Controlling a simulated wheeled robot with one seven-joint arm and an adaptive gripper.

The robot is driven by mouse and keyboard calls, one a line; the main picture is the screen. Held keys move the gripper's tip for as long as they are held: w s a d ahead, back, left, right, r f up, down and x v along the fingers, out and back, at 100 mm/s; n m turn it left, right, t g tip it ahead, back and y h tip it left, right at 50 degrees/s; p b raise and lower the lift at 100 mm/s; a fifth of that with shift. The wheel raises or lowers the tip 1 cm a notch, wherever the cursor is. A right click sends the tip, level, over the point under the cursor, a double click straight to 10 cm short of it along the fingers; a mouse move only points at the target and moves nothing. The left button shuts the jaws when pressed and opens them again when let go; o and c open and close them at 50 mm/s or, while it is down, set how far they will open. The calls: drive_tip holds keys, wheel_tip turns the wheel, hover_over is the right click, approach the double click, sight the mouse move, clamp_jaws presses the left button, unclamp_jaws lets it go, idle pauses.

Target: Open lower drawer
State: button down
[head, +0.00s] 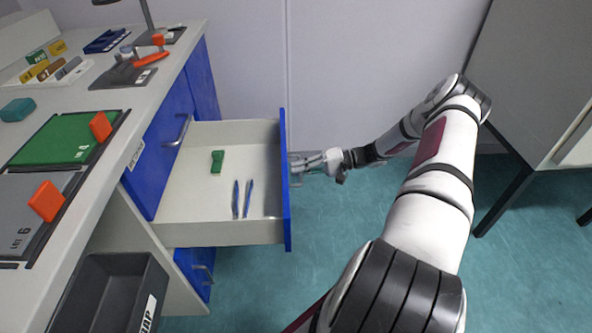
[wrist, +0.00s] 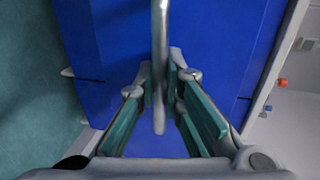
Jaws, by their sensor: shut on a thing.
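A drawer with a blue front (head: 286,205) stands pulled far out from the bench in the head view. Inside lie a green block (head: 217,162) and two blue tweezers-like tools (head: 242,199). My gripper (head: 298,164) is at the outer side of this front. In the wrist view, my gripper (wrist: 161,88) is shut on the metal bar handle (wrist: 160,35), which runs between its fingers against the blue front (wrist: 110,45). The handle is mostly hidden in the head view. Another blue front with a handle (head: 205,277) is closed below the open drawer.
A further blue front with a handle (head: 179,130) is closed behind the open drawer. The bench top (head: 60,108) carries a green mat (head: 62,140), orange pieces and small tools. A dark bin (head: 110,290) stands at lower left. A grey cabinet (head: 535,80) is at right; floor between is clear.

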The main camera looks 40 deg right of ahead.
drive_tip(key=shift+d, duration=0.1)
drive_tip(key=c, duration=1.7)
unclamp_jaws()
drive_tip(key=v, duration=1.1)
drive_tip(key=shift+s+d, duration=0.25)
drive_tip(key=shift+d, duration=0.1)
